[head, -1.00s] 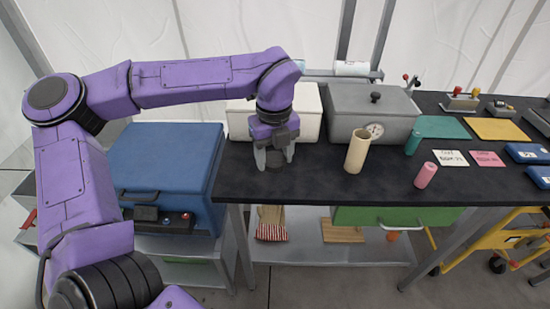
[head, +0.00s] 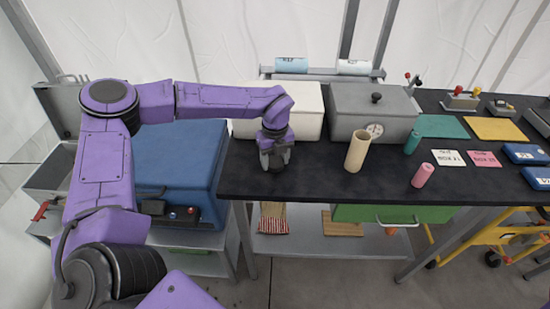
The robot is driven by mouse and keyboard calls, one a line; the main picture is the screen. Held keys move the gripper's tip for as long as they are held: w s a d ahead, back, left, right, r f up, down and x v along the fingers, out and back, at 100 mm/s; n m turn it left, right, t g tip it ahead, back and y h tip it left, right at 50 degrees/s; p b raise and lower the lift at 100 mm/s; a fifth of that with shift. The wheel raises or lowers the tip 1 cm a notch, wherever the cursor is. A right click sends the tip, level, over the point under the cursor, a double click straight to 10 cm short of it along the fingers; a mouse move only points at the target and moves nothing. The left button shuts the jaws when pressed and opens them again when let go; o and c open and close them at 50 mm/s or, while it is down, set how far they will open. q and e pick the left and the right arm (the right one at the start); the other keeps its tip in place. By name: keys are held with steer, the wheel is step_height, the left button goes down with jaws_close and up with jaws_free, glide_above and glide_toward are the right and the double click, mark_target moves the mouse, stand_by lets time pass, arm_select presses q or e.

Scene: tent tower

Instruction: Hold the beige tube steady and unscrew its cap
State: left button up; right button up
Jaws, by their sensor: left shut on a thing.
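The beige tube (head: 356,153) stands upright on the black tabletop, right of centre. Its top looks open, with no cap on it. My left gripper (head: 276,161) is low over the table, left of the tube and clearly apart from it. It is shut on a small dark round thing (head: 278,168) that looks like a cap, at or just above the tabletop. The fingers partly hide it, and its contact with the table is unclear. My right gripper is not in view, and nothing holds the tube.
A white box (head: 305,112) and a grey box with a dial (head: 350,110) stand behind. A blue case (head: 185,160) is at left. The tabletop between gripper and tube is clear.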

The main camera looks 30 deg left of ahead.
arm_select(q)
steer(key=o, duration=1.2)
steer(key=shift+f, duration=0.15)
steer(key=shift+c, duration=0.2)
